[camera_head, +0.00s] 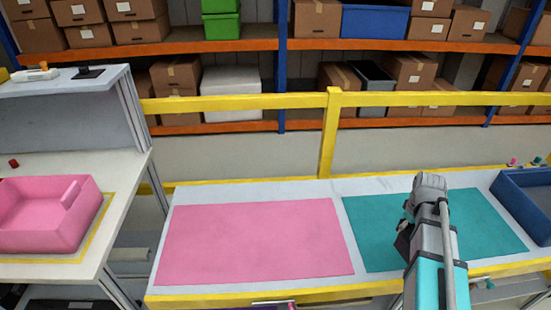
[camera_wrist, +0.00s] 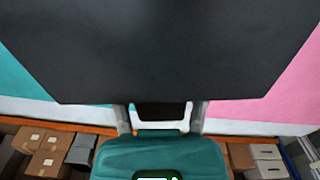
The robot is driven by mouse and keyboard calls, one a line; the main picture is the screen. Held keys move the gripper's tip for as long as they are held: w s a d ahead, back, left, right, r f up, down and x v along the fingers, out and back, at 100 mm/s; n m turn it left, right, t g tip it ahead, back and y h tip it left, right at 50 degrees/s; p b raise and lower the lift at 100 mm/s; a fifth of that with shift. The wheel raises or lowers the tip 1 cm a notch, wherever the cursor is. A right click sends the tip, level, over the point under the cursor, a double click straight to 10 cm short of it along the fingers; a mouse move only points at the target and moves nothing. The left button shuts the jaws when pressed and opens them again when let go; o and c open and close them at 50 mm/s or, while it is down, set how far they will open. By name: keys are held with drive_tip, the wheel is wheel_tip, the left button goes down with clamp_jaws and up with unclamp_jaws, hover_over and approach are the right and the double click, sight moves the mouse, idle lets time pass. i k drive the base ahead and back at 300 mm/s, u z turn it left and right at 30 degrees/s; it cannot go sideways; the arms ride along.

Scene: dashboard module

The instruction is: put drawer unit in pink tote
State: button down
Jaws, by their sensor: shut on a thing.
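The pink tote (camera_head: 45,240) sits on the left bench in the head view, with its open top facing up. My gripper (camera_wrist: 160,112) is over the teal mat at the right in the head view, far from the tote and mostly hidden by my arm. In the wrist view its two fingers are shut on a dark thing, which I take to be the drawer unit (camera_wrist: 160,50). Only a broad, plain black face of it shows, filling the top of the view. In the head view only a small dark part shows beside my wrist.
A pink mat (camera_head: 255,240) and a teal mat (camera_head: 490,230) lie bare on the middle table. A blue bin (camera_head: 530,195) stands at its right end. A yellow rail (camera_head: 240,102) runs behind. A gap separates the table from the left bench, which has a raised shelf (camera_head: 60,85).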

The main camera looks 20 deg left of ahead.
sight(39, 223)
drive_tip(key=u, duration=0.15)
drive_tip(key=k, duration=1.4)
drive_tip(key=u, duration=1.7)
drive_tip(key=i, duration=0.35)
drive_tip(key=u, duration=0.15)
